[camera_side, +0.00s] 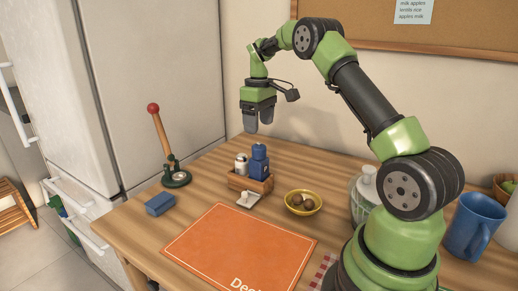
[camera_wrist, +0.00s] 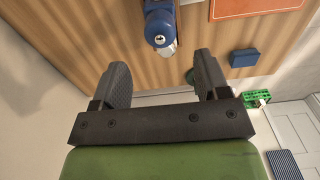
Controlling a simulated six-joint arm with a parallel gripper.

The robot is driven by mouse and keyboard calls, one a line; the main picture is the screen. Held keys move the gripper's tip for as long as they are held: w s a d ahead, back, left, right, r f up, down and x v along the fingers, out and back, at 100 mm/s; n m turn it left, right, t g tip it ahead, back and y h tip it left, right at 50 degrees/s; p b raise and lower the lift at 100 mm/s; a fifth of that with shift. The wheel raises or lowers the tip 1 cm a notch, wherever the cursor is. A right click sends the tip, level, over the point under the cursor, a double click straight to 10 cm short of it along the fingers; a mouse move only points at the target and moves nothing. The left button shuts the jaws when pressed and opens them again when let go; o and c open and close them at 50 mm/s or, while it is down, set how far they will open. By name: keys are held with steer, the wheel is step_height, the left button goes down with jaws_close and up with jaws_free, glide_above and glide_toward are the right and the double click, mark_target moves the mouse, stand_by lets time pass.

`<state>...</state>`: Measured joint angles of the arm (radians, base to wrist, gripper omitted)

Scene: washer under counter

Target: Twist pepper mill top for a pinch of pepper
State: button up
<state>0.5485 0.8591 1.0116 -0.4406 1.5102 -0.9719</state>
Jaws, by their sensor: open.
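The pepper mill, which I take to be the blue one (camera_side: 259,161), stands upright in a small wooden caddy (camera_side: 238,183) on the table. A pale metallic shaker (camera_side: 241,163) stands beside it on the left. My gripper (camera_side: 258,126) hangs above the mill, fingers pointing down, apart from it. In the wrist view my gripper (camera_wrist: 160,70) is open with nothing between its two dark fingers. The round blue top of the mill (camera_wrist: 158,26) shows beyond the fingertips near the top edge, with a metallic piece (camera_wrist: 169,48) beside it. The mill's lower body is hidden by the caddy.
A yellow bowl (camera_side: 304,211) with brown balls sits right of the caddy, a small white dish (camera_side: 249,199) in front. An orange mat (camera_side: 240,250) lies forward. At left are a blue block (camera_side: 160,204) and a red-knobbed lever device (camera_side: 157,125). A blue mug (camera_side: 472,226) stands far right.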

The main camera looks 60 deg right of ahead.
mark_target(259, 145)
step_height(259, 145, down, 8)
steer(key=shift+c, duration=0.5)
steer(key=c, duration=0.8)
steer(key=shift+c, duration=0.2)
steer(key=shift+m, duration=0.3)
steer(key=m, duration=0.5)
steer(key=shift+m, duration=0.3)
steer(key=m, duration=0.4)
steer(key=shift+m, duration=0.4)
steer(key=o, duration=0.9)
